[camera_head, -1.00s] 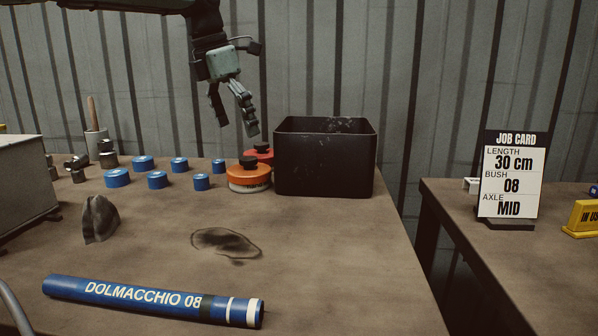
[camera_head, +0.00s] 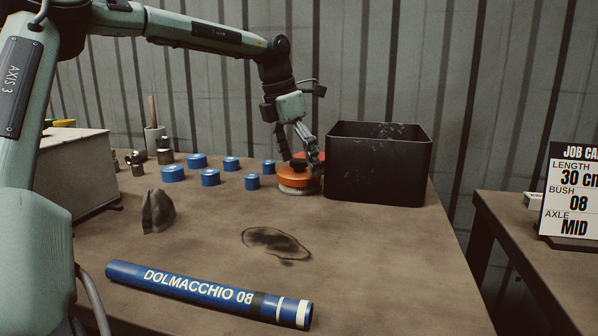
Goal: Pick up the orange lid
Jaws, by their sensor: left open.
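My right gripper is not in view.
The black open bin (camera_head: 378,170) stands close to the right of the lid. Several blue caps (camera_head: 210,177) stand to its left. A blue tube (camera_head: 205,293) and a grey cloth (camera_head: 157,211) lie in front. The middle of the table is mostly clear.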

